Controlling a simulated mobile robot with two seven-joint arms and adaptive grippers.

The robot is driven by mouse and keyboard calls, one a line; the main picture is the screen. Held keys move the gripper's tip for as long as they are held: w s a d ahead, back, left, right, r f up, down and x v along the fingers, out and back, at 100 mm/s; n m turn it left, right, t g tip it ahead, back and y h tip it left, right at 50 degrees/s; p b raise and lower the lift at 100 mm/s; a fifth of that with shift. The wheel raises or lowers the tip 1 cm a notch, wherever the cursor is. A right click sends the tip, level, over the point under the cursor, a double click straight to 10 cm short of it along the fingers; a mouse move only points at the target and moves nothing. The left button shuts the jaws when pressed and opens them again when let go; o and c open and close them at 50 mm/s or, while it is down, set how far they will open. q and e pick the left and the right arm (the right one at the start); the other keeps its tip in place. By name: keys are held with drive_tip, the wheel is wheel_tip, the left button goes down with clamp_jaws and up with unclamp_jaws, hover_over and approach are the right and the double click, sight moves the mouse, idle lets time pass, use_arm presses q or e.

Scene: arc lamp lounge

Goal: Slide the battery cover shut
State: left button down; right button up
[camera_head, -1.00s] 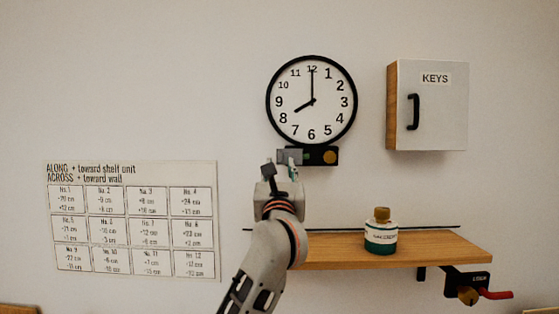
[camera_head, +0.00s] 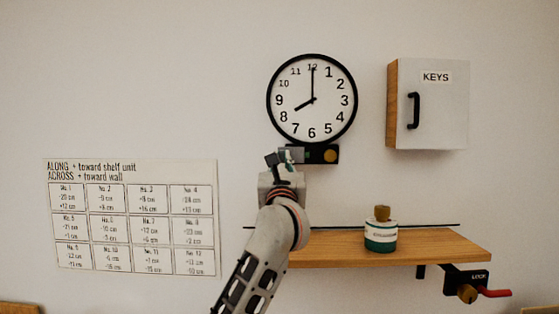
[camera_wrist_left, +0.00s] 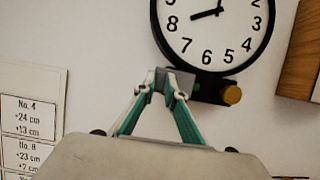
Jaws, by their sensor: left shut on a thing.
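The round wall clock (camera_head: 312,125) has a black battery box (camera_head: 322,155) with a gold knob (camera_head: 331,155) under its lower rim. The grey battery cover (camera_head: 298,154) sits at the box's left end, partly hidden by my left gripper (camera_head: 283,157). In the left wrist view, the fingers of my left gripper (camera_wrist_left: 165,86) are shut on the grey cover (camera_wrist_left: 181,82), just left of the black box (camera_wrist_left: 209,89). How far the cover overlaps the box is hard to tell. My right gripper is not in view.
A wooden shelf (camera_head: 430,247) below right holds a green and white bottle (camera_head: 380,235). A KEYS cabinet (camera_head: 435,105) is at right, an offset chart (camera_head: 130,217) at left.

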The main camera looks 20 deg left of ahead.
sight(293, 152)
use_arm(q)
drive_tip(key=d, duration=0.3)
drive_tip(key=shift+w, duration=0.35)
drive_tip(key=shift+a, duration=0.15)
drive_tip(key=c, duration=2.2)
unclamp_jaws()
drive_tip(key=shift+o, duration=0.6)
drive_tip(key=shift+d, duration=0.25)
drive_tip(key=shift+a, duration=0.1)
drive_tip(key=v, duration=1.2)
